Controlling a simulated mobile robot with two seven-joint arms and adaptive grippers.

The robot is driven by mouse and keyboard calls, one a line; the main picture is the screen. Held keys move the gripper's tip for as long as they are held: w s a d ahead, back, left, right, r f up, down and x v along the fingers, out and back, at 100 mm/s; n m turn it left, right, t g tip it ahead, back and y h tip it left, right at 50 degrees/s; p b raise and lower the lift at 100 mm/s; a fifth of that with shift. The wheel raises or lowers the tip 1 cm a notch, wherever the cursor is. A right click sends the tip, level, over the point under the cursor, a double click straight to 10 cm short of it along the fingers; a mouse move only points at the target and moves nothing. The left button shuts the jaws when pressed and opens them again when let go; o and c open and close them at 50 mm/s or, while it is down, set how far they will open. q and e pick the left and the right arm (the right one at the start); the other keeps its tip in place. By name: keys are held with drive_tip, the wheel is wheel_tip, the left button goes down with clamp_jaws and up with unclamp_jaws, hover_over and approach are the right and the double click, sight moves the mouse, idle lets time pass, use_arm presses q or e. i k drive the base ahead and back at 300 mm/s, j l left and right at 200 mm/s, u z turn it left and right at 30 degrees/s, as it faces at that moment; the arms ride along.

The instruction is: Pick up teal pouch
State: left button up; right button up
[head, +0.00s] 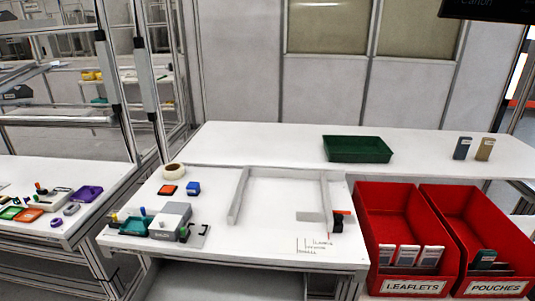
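A dark teal pouch (486,258) stands up in the front of the right red bin (453,222), which is labelled POUCHES. Its lower part is hidden behind the bin's front lip. Darker flat items lie beside it in the same bin. Neither of my grippers is in view.
The left red bin (378,218), labelled LEAFLETS, holds several white-and-grey packets. A green tray (357,149), a dark grey upright packet (462,148) and a tan one (485,149) stand on the rear table. Rails (239,196) and small devices occupy the front table.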

sight(484, 259)
drive_tip(key=u, duration=0.8)
drive_tip(key=z, duration=2.35)
